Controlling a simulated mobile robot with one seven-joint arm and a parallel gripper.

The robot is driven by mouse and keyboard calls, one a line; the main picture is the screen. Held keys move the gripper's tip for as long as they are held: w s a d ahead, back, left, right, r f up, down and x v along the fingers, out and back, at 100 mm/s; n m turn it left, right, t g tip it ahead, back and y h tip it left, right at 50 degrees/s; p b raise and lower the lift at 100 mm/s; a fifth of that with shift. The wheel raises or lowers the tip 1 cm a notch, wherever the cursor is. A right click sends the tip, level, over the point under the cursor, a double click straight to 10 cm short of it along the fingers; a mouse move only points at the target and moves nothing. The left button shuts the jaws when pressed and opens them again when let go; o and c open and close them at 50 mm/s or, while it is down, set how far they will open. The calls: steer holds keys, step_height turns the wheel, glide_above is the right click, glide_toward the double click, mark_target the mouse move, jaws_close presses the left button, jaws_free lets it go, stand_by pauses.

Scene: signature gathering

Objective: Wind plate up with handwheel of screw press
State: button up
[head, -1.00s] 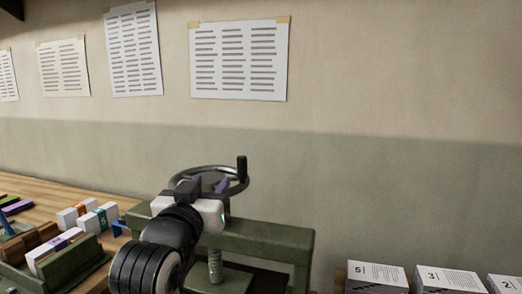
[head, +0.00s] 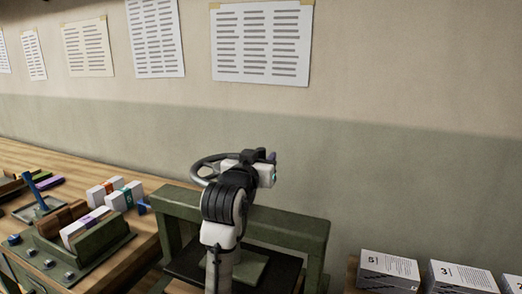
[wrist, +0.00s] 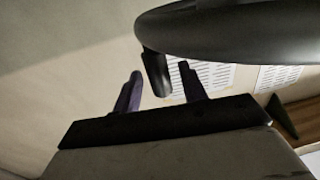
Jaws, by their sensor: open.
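The screw press has a green frame (head: 300,228) on the bench. Its dark handwheel (head: 200,170) is partly hidden by my arm, and its rim also spans the top of the wrist view (wrist: 235,32). The wheel's upright handle is hidden in the head view. In the wrist view the dark handle (wrist: 156,74) shows between my two purple fingers, with visible gaps to them. My gripper (head: 268,157) is open at the right side of the wheel. A green plate (head: 252,272) shows low inside the frame, and my arm hides the screw.
Numbered paper stacks (head: 388,268) stand to the right of the press. A green rack (head: 105,248) with banded paper bundles and a blue lever (head: 36,190) stand on the wooden bench (head: 85,165) to the left. Printed sheets hang on the wall behind.

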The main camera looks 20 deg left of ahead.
steer(key=shift+w, duration=0.55)
jaws_close()
steer(key=shift+w+y, duration=0.15)
steer(key=shift+y, duration=0.15)
